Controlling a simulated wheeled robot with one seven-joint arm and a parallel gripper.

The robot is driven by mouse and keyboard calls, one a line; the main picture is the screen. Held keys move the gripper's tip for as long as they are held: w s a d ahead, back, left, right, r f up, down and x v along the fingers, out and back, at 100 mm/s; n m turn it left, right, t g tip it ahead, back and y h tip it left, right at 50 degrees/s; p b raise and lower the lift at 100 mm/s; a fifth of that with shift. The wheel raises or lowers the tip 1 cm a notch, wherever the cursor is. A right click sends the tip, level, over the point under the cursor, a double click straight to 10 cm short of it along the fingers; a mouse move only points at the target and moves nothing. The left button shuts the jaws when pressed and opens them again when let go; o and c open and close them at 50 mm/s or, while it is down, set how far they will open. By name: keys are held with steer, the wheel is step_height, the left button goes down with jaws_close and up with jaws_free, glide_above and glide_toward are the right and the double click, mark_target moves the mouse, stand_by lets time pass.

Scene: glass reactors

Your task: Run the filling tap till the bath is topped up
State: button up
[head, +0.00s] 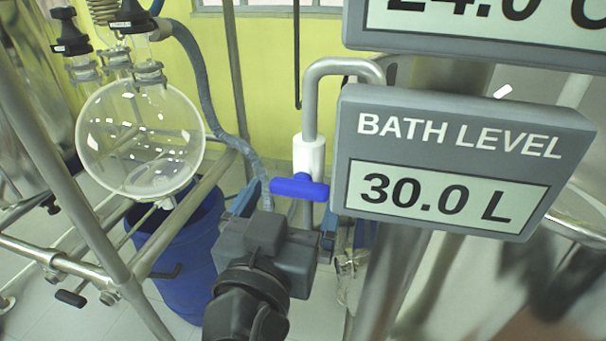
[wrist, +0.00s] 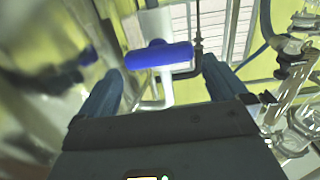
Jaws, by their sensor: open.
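The filling tap (head: 309,158) is a white valve body on a bent steel pipe, with a blue handle (head: 299,187) lying crosswise to the pipe. The bath level display (head: 455,160) reads 30.0 L. My gripper (head: 285,217) is just below and in front of the blue handle in the head view. In the wrist view the blue handle (wrist: 159,56) lies between and beyond the tips of my open gripper (wrist: 163,80). The fingers look apart from it. The bath itself is not clearly visible.
A round glass flask (head: 140,140) on a metal frame (head: 80,205) stands at the left, above a blue barrel (head: 185,255). A grey hose (head: 205,85) runs behind. A second display (head: 480,25) hangs above the level display, close to the tap's right.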

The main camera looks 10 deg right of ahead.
mark_target(297, 189)
steer(key=shift+p+x, duration=0.35)
steer(key=shift+x, duration=1.85)
steer(key=c, duration=0.7)
